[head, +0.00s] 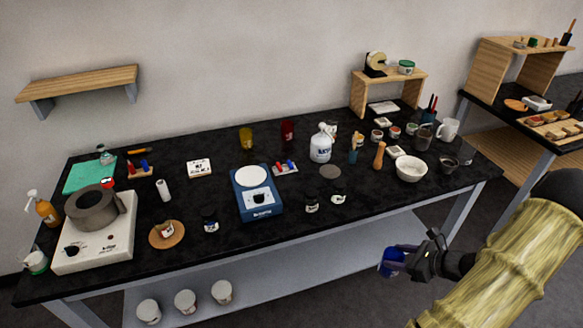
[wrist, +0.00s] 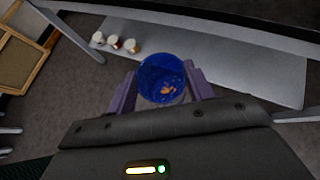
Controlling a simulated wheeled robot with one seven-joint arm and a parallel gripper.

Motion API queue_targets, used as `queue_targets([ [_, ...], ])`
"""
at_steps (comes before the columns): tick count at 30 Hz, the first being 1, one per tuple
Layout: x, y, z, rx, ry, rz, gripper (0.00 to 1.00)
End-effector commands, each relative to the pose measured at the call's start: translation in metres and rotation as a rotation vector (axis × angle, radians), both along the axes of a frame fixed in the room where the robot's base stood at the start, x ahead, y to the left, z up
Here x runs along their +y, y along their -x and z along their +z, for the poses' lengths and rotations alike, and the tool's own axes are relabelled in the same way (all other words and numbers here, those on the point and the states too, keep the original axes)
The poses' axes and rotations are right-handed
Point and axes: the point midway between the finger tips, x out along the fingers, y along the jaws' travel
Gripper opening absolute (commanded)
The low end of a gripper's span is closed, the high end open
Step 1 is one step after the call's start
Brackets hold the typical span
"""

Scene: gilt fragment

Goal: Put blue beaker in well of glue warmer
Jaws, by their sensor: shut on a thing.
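My gripper (head: 405,256) is in front of the table's front edge, at the lower right of the head view. It is shut on the blue beaker (head: 388,264). In the wrist view the blue beaker (wrist: 160,68) sits between the two purple fingers of my gripper (wrist: 162,90), with some orange bits inside it. The glue warmer (head: 115,240) is a white box with a dial at the left end of the table. A grey round pot-like part (head: 92,212) on top has a dark opening. My gripper is far to the right of it.
The black table (head: 275,235) carries a blue scale (head: 262,204), a cork disc with a jar (head: 156,238), an orange spray bottle (head: 44,210) and a white bowl (head: 410,170). Several white tubs (head: 185,300) stand on the lower shelf (head: 290,270). The floor before the table is open.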

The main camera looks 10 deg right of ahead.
Motion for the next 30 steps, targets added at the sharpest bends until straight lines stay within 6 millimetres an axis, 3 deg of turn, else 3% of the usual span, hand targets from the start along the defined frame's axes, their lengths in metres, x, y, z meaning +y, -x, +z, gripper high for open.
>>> queue_targets([
  [8,0.059,-0.049,-0.014,-0.006,-0.004,0.081,0.17],
  [15,0.135,-0.086,-0.030,-0.005,-0.007,0.175,0.17],
  [24,0.231,-0.104,-0.049,0.010,-0.007,0.300,0.17],
  [30,0.263,-0.103,-0.054,0.020,-0.004,0.345,0.17],
])
